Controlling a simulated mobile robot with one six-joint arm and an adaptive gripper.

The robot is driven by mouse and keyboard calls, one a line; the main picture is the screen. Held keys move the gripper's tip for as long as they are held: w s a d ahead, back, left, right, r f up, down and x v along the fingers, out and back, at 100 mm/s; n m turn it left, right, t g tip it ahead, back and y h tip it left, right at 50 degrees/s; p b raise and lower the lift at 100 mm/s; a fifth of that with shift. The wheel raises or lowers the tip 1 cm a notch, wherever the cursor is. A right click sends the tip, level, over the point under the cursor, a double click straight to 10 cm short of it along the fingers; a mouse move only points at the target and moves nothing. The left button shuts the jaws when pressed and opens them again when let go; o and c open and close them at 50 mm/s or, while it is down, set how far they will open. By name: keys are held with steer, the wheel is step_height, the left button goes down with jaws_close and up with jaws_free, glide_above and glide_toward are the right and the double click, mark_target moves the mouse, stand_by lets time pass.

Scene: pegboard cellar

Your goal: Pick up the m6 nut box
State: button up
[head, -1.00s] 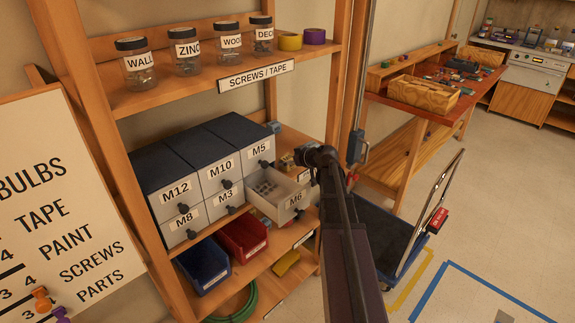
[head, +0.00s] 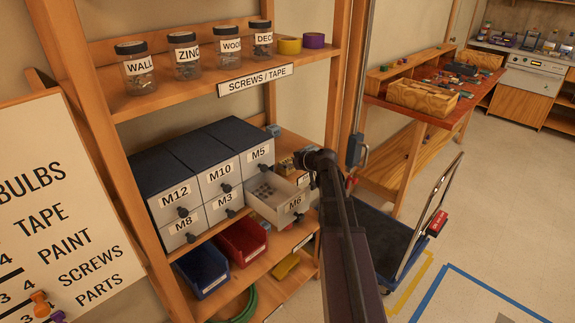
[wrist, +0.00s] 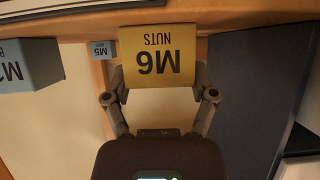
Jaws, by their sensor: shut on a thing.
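The M6 nut box (wrist: 157,57) is a yellow-tan box with an upside-down "M6 NUTS" label in the wrist view. My gripper (wrist: 158,88) has one finger on each side of it and is shut on it. In the head view the box (head: 286,166) is a small yellowish shape on the shelf side, just right of the drawer cabinet. My gripper (head: 303,160) is beside it there, and my arm partly hides that spot. I cannot tell whether the box still touches the shelf.
The M6 drawer (head: 268,203) stands open, close by my gripper. A blue-grey box (wrist: 28,66) and a small M5 box (wrist: 102,50) are nearby. Red (head: 243,242) and blue (head: 203,272) bins sit below. A cart (head: 385,235) stands to the right.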

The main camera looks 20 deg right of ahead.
mark_target(289, 162)
steer(key=shift+r, duration=0.1)
step_height(289, 162, up, 3)
steer(key=p, duration=0.3)
steer(key=shift+r+p, duration=0.2)
steer(key=shift+p, duration=0.1)
steer(key=s+d, duration=0.3)
steer(key=s, duration=0.4)
steer(key=s+d+r+p, duration=0.1)
steer(key=s+d, duration=0.3)
steer(key=s, duration=0.3)
steer(key=shift+d+r, duration=0.15)
steer(key=shift+d, duration=0.1)
